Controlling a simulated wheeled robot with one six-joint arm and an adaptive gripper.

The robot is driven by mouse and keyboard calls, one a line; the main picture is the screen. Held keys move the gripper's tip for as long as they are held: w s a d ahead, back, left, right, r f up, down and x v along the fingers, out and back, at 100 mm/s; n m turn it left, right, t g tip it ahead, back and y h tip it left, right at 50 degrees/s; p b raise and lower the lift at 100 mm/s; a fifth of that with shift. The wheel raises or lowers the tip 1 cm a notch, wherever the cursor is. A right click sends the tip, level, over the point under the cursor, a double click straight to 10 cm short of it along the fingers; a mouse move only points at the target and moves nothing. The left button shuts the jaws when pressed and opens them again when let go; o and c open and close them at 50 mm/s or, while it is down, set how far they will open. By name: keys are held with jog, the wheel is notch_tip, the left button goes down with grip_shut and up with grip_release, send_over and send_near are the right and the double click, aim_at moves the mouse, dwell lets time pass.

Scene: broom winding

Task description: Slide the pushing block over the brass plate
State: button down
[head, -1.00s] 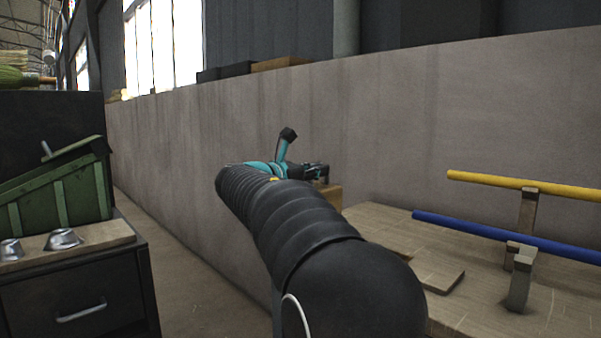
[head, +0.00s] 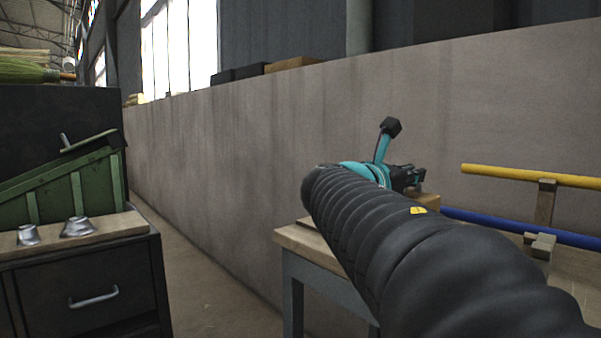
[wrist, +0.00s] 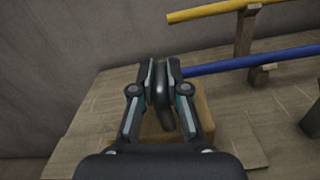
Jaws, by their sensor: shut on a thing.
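The pushing block (wrist: 152,128) is a light wooden block with a dark upright handle (wrist: 163,100). My gripper (wrist: 161,70) is shut on that handle, with the wooden body just below the fingers. In the head view my gripper (head: 410,178) is beyond my black-sleeved arm, and part of the block (head: 429,201) shows beside it. The block is over the wooden bench top (head: 300,237); whether it touches the surface is unclear. I cannot make out a brass plate in either view.
A yellow bar (head: 530,176) and a blue bar (head: 500,222) rest on wooden supports right of my gripper. A concrete wall (head: 240,170) stands behind the bench. A dark cabinet (head: 85,270) with a green bin (head: 65,190) and metal cups is at left.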

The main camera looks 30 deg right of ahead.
jog(key=shift+s+r, duration=0.1)
jog(key=shift+s, duration=0.05)
jog(key=c, duration=1.2)
grip_release()
jog(key=shift+d, duration=0.15)
jog(key=shift+a, duration=0.3)
jog(key=v, duration=1.1)
jog(key=shift+s+a, duration=0.15)
jog(key=shift+a, duration=0.1)
